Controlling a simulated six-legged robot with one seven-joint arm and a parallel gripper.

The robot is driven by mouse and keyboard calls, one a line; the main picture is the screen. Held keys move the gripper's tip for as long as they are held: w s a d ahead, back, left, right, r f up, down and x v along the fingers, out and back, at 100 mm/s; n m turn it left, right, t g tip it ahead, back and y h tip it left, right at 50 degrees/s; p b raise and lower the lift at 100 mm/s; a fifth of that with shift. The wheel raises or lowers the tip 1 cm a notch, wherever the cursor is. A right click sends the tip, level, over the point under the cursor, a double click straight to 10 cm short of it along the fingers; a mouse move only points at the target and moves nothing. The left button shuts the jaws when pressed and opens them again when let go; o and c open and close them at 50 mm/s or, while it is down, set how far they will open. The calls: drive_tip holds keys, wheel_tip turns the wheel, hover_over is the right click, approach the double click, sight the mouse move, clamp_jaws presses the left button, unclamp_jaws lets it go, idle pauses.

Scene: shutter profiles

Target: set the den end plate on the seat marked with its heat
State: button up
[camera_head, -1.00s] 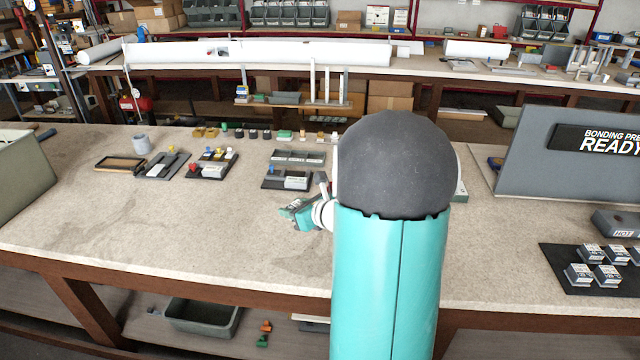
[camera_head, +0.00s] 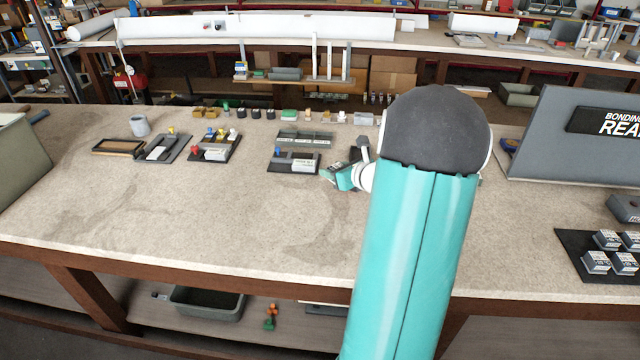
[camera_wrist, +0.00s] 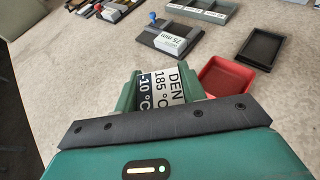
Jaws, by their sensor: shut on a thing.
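The den end plate (camera_wrist: 160,92) is between the green fingers of my gripper (camera_wrist: 163,90) in the wrist view. Its white label reads DEN, 185 °C, and a dark band reads -10 °C. My gripper is shut on it and also shows in the head view (camera_head: 342,178), above the bench, right of a small dark holder (camera_head: 293,162). In the wrist view a red tray (camera_wrist: 226,78) lies just right of the plate, and a black tray (camera_wrist: 265,48) lies beyond it. Both look empty. No seat mark matching 185 °C is readable.
A holder with a white block marked 75 mm (camera_wrist: 172,42) lies ahead. A grey compartment rack (camera_head: 305,140) stands behind it. At the right, a dark mat (camera_head: 580,262) bears several labelled blocks beside the press panel (camera_head: 555,130). The bench front (camera_head: 250,240) is clear.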

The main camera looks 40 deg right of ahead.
hover_over(320, 191)
wheel_tip(320, 191, down, 6)
drive_tip(key=shift+s+a+f, duration=0.15)
drive_tip(key=shift+f, duration=1.6)
drive_tip(key=shift+f, duration=0.15)
drive_tip(key=o, duration=0.7)
drive_tip(key=shift+c, duration=0.2)
drive_tip(key=shift+o, duration=0.2)
